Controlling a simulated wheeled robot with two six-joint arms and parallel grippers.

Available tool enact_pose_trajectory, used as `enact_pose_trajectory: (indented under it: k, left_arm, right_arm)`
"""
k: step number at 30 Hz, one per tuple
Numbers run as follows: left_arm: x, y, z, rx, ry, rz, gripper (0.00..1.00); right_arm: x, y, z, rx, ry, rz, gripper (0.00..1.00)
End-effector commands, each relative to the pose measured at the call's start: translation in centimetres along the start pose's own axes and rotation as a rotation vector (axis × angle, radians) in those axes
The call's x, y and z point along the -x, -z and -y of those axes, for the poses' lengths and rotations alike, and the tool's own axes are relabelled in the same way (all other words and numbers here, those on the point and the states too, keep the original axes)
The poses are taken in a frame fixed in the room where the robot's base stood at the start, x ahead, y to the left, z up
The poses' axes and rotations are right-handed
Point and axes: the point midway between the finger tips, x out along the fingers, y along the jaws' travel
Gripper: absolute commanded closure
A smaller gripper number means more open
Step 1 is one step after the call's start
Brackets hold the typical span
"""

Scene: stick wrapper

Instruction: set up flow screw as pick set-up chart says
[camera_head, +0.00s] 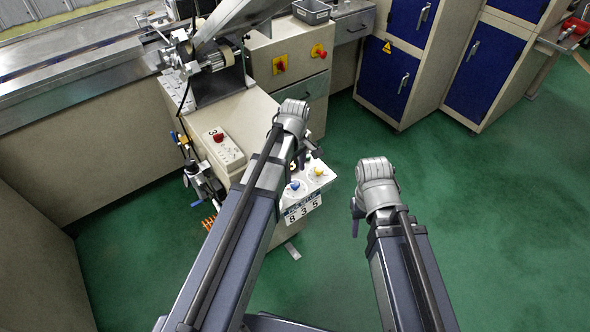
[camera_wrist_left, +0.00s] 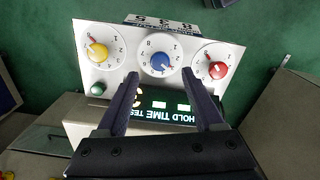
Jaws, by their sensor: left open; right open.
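A white panel with three numbered dials faces my left wrist camera. It carries a yellow knob (camera_wrist_left: 98,52), a blue knob (camera_wrist_left: 160,62) and a red knob (camera_wrist_left: 217,70). The head view shows the blue knob (camera_head: 294,186) and yellow knob (camera_head: 317,171); my left arm hides the red one. A card reading 8 3 5 (camera_head: 302,208) hangs on the panel's front edge and shows upside down in the left wrist view (camera_wrist_left: 160,24). My left gripper (camera_wrist_left: 161,78) is open, its fingertips near the blue dial; contact cannot be told. My right gripper (camera_head: 356,214) is open and empty. No part is labelled flow screw.
Beside the knobs, a dark display (camera_wrist_left: 163,107) reads HOLD TIME TEST. A green button (camera_wrist_left: 97,88) sits near the yellow dial. A box with a red button (camera_head: 219,138) lies on the machine. Blue-doored cabinets (camera_head: 388,80) stand behind. Green floor (camera_head: 480,210) is clear at right.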

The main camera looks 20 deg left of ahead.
Motion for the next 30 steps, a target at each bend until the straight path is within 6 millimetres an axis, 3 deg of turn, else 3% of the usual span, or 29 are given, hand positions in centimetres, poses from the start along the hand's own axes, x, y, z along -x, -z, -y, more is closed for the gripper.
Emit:
enact_pose_trajectory:
  k: [1, 6, 23, 26, 30]
  left_arm:
    - [1.4, 0.0, 0.0, 0.000, 0.000, 0.000, 0.31]
    - [2.6, 0.0, 0.0, 0.000, 0.000, 0.000, 0.31]
    - [2.6, -0.1, 0.1, -0.006, 0.000, 0.000, 0.31]
    - [3.0, -1.5, 0.6, -0.092, 0.006, -0.003, 0.31]
    - [4.2, -5.9, 2.6, -0.430, 0.028, -0.016, 0.31]
  right_arm:
    - [1.4, -0.1, -0.1, 0.000, 0.000, 0.000, 0.50]
    - [2.6, -0.1, -0.2, 0.000, 0.000, 0.000, 0.50]
    - [2.6, -0.1, -0.2, 0.000, 0.000, 0.000, 0.50]
    - [3.0, -0.2, -0.3, 0.000, 0.000, 0.000, 0.50]
    - [4.2, -0.2, -0.4, 0.000, 0.000, 0.000, 0.50]
